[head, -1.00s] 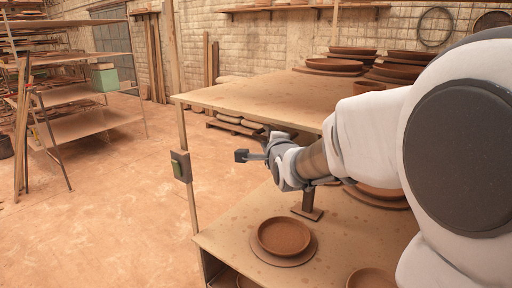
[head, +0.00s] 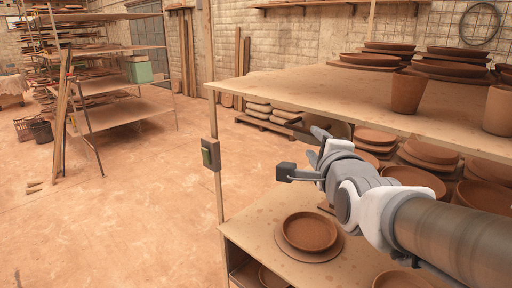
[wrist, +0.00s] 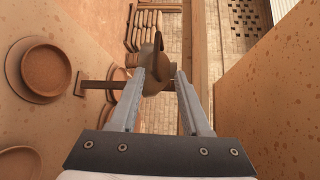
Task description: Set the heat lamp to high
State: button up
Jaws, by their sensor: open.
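The heat lamp seems to be the grey-brown round body (wrist: 153,86) with a dark curved piece (wrist: 159,56) in the wrist view. A bar (wrist: 100,85) joins it to a foot on the lower shelf. In the head view, my arm hides most of it; a dark part (head: 341,129) shows behind my gripper (head: 318,143). My gripper is open, its fingertips (wrist: 161,73) on either side of the lamp body in the wrist view. I cannot tell whether they touch it. Its setting cannot be read.
The upper board (head: 300,85) lies close above my gripper, carrying pots and plates. The lower shelf (head: 265,225) holds stacked terracotta dishes (head: 308,232). The floor to the left is open.

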jog(key=shift+s+r, duration=0.15)
jog(key=shift+s, duration=1.05)
jog(key=s+f+n+g, duration=1)
jog(key=s+f+n, duration=0.3)
jog(key=s+n, duration=0.4)
jog(key=shift+s+d+f+n+g, duration=0.2)
jog(key=shift+s+n+g, duration=0.15)
jog(key=shift+n, duration=0.85)
